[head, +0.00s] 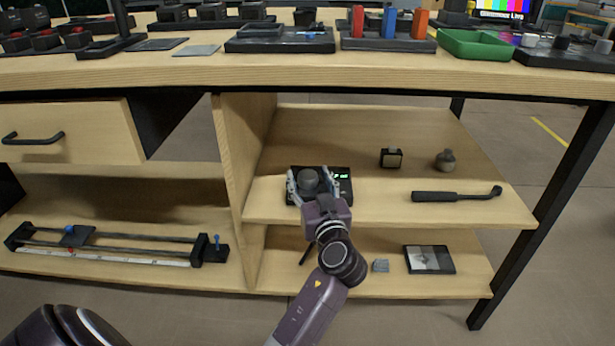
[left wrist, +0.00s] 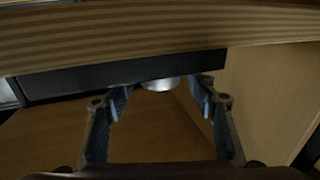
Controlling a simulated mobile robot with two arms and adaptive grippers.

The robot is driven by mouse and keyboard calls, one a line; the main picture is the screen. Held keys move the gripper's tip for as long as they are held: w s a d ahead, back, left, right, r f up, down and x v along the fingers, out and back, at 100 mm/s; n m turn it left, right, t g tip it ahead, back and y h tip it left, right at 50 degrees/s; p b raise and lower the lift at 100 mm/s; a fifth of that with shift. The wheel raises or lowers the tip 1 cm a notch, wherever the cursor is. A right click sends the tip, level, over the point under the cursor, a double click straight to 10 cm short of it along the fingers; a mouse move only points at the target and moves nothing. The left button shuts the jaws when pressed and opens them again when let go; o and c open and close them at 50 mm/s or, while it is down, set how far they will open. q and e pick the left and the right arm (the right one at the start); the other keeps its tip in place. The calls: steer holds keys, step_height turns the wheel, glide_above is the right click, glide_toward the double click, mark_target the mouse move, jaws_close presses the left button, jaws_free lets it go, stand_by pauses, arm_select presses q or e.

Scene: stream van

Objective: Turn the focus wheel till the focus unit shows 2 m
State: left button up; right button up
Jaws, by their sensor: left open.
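The focus unit (head: 341,186) is a low black box on the middle shelf, near its left end. Its small green display (head: 342,176) is lit, but the reading is too small to make out. The focus wheel (head: 308,180) is a dark grey round knob on the unit. My left gripper (head: 309,181) is open, with one finger on each side of the wheel. I cannot tell whether the fingers touch it. In the left wrist view both fingers (left wrist: 161,90) are spread, with a pale round surface between their tips, partly hidden by a dark edge.
A vertical wood panel (head: 229,180) stands left of the unit. A small dark box (head: 391,158), a round grey object (head: 445,160) and a black-handled tool (head: 455,196) lie on the same shelf to the right. The tabletop (head: 170,70) overhangs above.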

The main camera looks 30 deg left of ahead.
arm_select(q)
steer(key=shift+w+a, duration=0.45)
steer(key=shift+a, duration=0.05)
steer(key=c, duration=1.2)
steer(key=shift+o, duration=0.2)
steer(key=shift+m+t+h, duration=0.4)
steer(key=shift+t+h, duration=0.1)
steer(key=o, duration=1.2)
steer(key=shift+c, duration=0.2)
